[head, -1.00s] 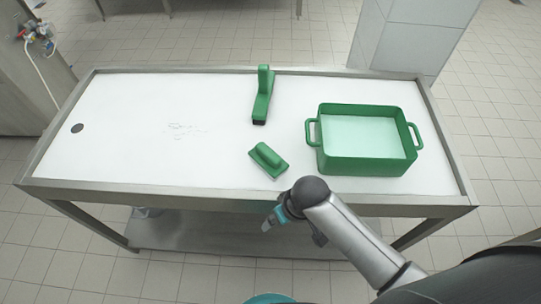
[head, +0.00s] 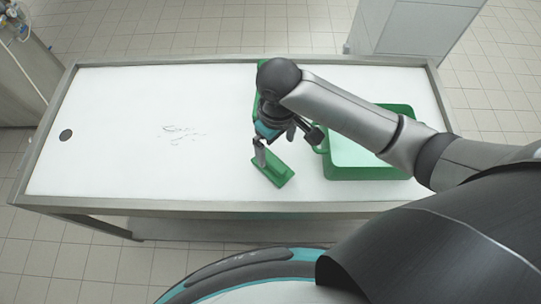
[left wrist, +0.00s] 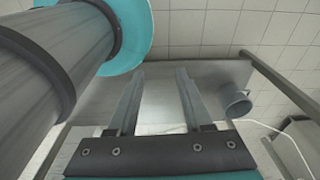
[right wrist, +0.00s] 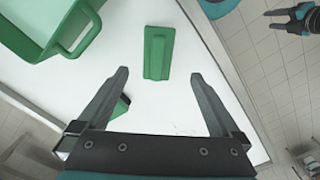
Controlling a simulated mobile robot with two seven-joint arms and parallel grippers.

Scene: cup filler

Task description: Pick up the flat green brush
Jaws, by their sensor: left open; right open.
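The flat green brush (head: 279,175), a rectangular plate with a raised grip, lies on the white table top, partly hidden by my right gripper in the head view. The right wrist view shows it whole (right wrist: 158,52), beyond and between the fingertips. My right gripper (right wrist: 160,73) is open and empty, above the table close to the brush. A second green brush (head: 259,70), longer-handled, lies behind and is mostly covered by my right arm; part of it shows by a finger in the right wrist view (right wrist: 121,106). My left gripper (left wrist: 160,73) is open and empty, away from the table top.
A green handled tub (head: 367,173) stands right of the flat brush, partly under my right arm; it also shows in the right wrist view (right wrist: 30,45). The table's left half is clear except for dark marks (head: 181,130) and a hole (head: 66,135). A metal rim edges the table.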

